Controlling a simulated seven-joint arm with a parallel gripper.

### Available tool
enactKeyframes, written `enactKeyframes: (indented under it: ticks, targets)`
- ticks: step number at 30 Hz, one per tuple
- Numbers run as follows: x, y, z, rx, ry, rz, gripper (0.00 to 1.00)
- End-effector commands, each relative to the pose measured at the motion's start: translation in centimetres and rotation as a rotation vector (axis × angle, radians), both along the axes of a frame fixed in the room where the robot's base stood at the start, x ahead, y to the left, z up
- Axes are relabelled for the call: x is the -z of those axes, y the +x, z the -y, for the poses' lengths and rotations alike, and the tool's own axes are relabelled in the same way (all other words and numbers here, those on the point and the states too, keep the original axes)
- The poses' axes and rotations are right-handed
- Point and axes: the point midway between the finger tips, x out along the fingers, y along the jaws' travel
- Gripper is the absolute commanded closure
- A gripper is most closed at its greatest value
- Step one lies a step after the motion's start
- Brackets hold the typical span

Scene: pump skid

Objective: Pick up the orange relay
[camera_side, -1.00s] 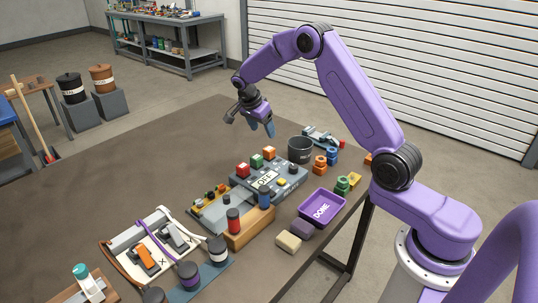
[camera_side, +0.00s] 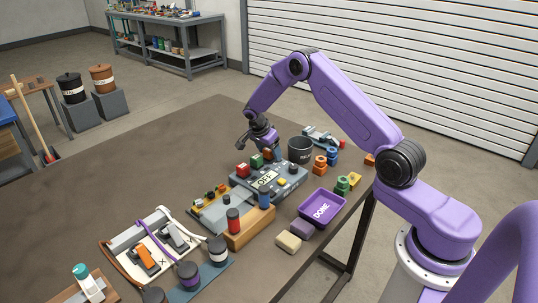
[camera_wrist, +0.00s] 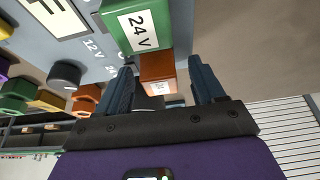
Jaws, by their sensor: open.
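The orange relay (camera_wrist: 157,75) is a small block with a white label, next to the green block marked 24 V (camera_wrist: 137,27) on the grey device. In the wrist view it shows between the two dark blue fingers of my gripper (camera_wrist: 161,68), with gaps at both sides. In the side view the orange relay (camera_side: 267,153) is a small patch close by my gripper (camera_side: 274,152), partly hidden by it. My gripper is open and points down over the back of the device. I cannot tell how far the fingertips reach down beside the relay.
A dark cup (camera_side: 300,150) stands right of my gripper. A purple DONE tray (camera_side: 322,208) lies at the front right.

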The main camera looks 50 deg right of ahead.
Motion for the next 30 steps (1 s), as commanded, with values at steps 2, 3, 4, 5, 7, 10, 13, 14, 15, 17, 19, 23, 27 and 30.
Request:
enactKeyframes:
  ticks: [2, 3, 4, 5, 7, 10, 13, 14, 15, 17, 19, 23, 27, 30]
  targets:
    - [0.1, 0.0, 0.0, -0.001, 0.000, 0.001, 0.32]
    - [0.1, 0.0, 0.0, -0.001, 0.000, 0.001, 0.32]
    - [0.1, 0.0, 0.0, -0.002, 0.000, 0.001, 0.32]
    - [0.1, 0.0, 0.0, -0.001, 0.000, 0.001, 0.32]
    - [0.1, 0.0, 0.0, -0.001, 0.000, 0.001, 0.35]
    - [0.1, 0.0, 0.0, -0.001, 0.000, 0.001, 0.68]
    - [0.1, 0.0, 0.0, -0.001, 0.000, 0.001, 0.84]
    - [0.1, 0.0, 0.0, -0.001, 0.000, 0.001, 0.84]
    - [0.1, 0.0, 0.0, -0.001, 0.000, 0.001, 0.84]
    - [0.1, 0.0, 0.0, -0.001, 0.000, 0.001, 0.84]
    - [0.1, 0.0, 0.0, -0.001, 0.000, 0.001, 0.84]
    - [-0.1, 0.1, 0.0, -0.002, -0.001, 0.001, 0.84]
    - [-1.0, 0.1, 0.0, -0.002, -0.001, 0.001, 0.84]
    - [-2.2, 0.2, 0.0, -0.002, -0.001, 0.005, 0.84]
